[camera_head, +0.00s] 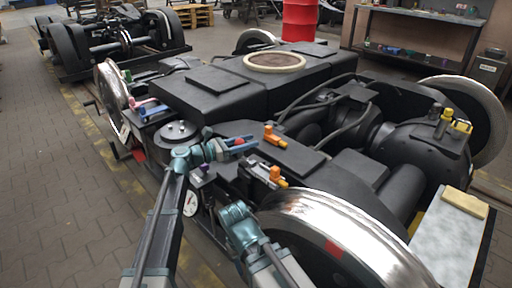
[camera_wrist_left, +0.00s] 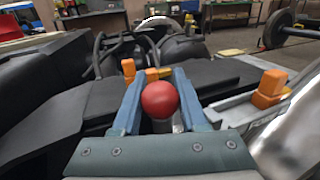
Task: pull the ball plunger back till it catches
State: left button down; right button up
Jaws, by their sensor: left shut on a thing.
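The ball plunger's red ball (camera_wrist_left: 160,99) sits between the fingers of my left gripper (camera_wrist_left: 158,110) in the left wrist view. The fingers stand one on each side of it and are shut on the plunger. A short pale metal stem shows below the ball. In the head view the left gripper (camera_head: 236,147) reaches over the near side of the bogie, with the red ball (camera_head: 240,141) at its tip. Much of the plunger's body is hidden by the gripper. My right arm rises from the bottom of the head view, but its gripper cannot be made out.
Orange clamp-like pieces (camera_head: 273,134) (camera_head: 277,176) sit close beside the left gripper. A large shiny wheel (camera_head: 330,235) stands at the near right. A round gauge (camera_head: 191,203) is below the left wrist. A pale plate (camera_head: 452,245) lies at right. Paved floor (camera_head: 45,185) is free at left.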

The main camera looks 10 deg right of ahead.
pick_arm(q)
jog(key=shift+c, duration=2.2)
grip_release()
jog(key=shift+s, duration=0.1)
jog(key=v, duration=1.3)
jog(key=shift+a, duration=0.4)
